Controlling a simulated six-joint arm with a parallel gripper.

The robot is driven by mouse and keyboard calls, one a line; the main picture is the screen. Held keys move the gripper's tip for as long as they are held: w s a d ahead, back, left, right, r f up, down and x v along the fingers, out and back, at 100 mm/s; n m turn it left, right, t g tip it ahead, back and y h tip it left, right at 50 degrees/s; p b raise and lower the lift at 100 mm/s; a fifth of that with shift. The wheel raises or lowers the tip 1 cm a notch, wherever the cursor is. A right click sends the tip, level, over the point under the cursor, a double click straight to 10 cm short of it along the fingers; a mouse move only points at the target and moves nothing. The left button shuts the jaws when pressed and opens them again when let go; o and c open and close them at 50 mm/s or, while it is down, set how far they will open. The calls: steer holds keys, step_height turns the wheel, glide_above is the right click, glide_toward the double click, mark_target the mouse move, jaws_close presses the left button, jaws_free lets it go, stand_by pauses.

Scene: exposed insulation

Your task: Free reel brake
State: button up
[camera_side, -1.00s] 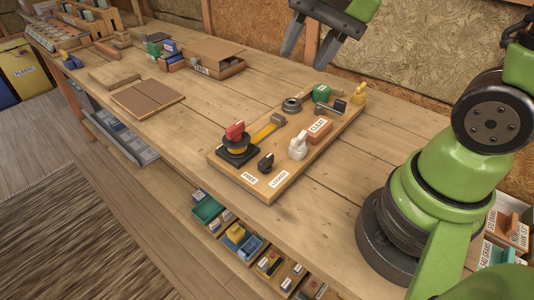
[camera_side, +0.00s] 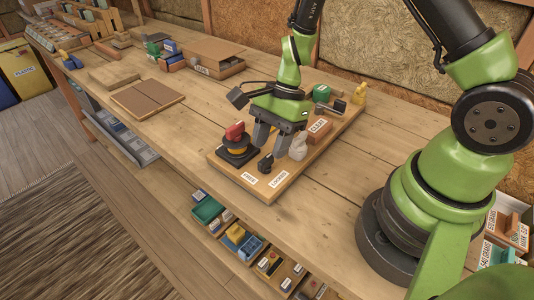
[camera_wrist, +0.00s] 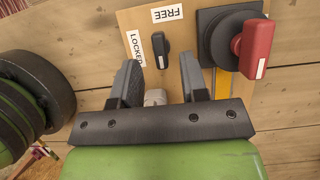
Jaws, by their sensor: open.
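A small black knob (camera_side: 266,163) stands on the wooden board (camera_side: 222,165), near two white labels. The labels read FREE (camera_side: 250,177) and LOCKED (camera_side: 279,180). In the wrist view the knob (camera_wrist: 166,47) is at the top middle, with FREE (camera_wrist: 167,14) above it and LOCKED (camera_wrist: 134,48) to its left. My gripper (camera_side: 268,151) is open, pointing down over the board just behind the knob. In the wrist view the knob lies between the lines of my fingertips (camera_wrist: 160,60), slightly beyond them. I see no contact; the exact height gap is unclear.
A red handle (camera_side: 234,131) on a black base stands left of my gripper. A white knob (camera_side: 298,147) is close on its right, with a labelled orange block (camera_side: 319,131) behind. A yellow strip is mostly hidden by my gripper.

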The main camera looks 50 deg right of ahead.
mark_target(266, 158)
steer(key=shift+x, duration=1.55)
jaws_close()
steer(key=shift+n, duration=0.3)
steer(key=n+g, duration=0.1)
steer(key=n, duration=0.1)
steer(key=n+g, duration=0.1)
steer(key=n, duration=0.2)
steer(key=shift+w+h, duration=0.1)
steer(key=shift+h, duration=0.3)
steer(key=n+g, duration=0.1)
steer(key=n, duration=0.2)
steer(key=n+g+h, duration=0.1)
steer(key=n, duration=0.2)
steer(key=shift+a+n+h, duration=0.1)
steer(key=shift+n+h, duration=0.2)
jaws_free()
